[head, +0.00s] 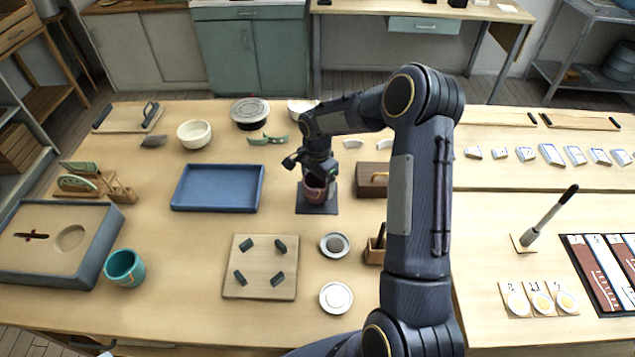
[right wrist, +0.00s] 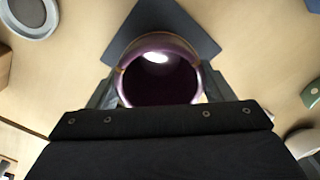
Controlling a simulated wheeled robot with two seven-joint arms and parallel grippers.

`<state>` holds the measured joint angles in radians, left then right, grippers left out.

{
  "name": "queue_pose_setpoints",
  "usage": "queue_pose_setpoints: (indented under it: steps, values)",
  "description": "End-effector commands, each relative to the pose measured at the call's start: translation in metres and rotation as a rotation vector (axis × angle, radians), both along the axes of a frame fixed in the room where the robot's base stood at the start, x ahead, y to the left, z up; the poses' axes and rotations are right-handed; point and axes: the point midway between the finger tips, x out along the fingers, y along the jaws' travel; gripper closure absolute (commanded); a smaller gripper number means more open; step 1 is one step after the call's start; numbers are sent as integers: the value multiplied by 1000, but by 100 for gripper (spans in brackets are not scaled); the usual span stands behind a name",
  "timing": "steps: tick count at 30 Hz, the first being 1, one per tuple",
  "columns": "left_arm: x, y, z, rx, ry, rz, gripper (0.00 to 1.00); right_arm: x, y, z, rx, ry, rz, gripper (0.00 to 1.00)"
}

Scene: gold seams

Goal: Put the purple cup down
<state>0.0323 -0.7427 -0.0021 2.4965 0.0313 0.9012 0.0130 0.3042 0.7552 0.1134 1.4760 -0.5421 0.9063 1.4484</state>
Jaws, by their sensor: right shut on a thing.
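The purple cup (head: 316,188) is upright at a dark square mat (head: 318,208) on the wooden table, beneath my right gripper (head: 314,176). In the right wrist view the purple cup (right wrist: 159,72) shows its open mouth, with gold seams at the rim, between the two fingers of my right gripper (right wrist: 158,92). The gripper is shut on the cup. The dark mat (right wrist: 195,28) shows around the cup; whether the cup's base touches it cannot be told. My left gripper is not in view.
A blue tray (head: 216,189) lies left of the mat, and a wooden box (head: 373,180) stands close on its right. A small dish (head: 334,245) and a board with dark pegs (head: 260,266) lie in front. A teal cup (head: 125,268) stands front left.

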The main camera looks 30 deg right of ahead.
Motion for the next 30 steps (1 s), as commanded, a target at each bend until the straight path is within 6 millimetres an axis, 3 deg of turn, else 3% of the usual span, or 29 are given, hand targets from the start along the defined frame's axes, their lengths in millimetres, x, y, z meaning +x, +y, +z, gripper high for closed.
queue_pose_setpoints:
  steps: [4, 5, 9, 22, 30]
  values:
    - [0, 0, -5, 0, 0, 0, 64, 0, 0, -5, -1, 0, 0, 46]
    - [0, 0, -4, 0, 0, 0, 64, 0, 0, -4, -1, 1, 1, 23]
    - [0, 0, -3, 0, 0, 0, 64, 0, 0, -3, 0, 1, 0, 5]
    - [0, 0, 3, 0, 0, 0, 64, 0, 0, 4, 0, 0, 0, 4]
    - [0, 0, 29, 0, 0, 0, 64, 0, 0, 48, -1, -2, 1, 4]
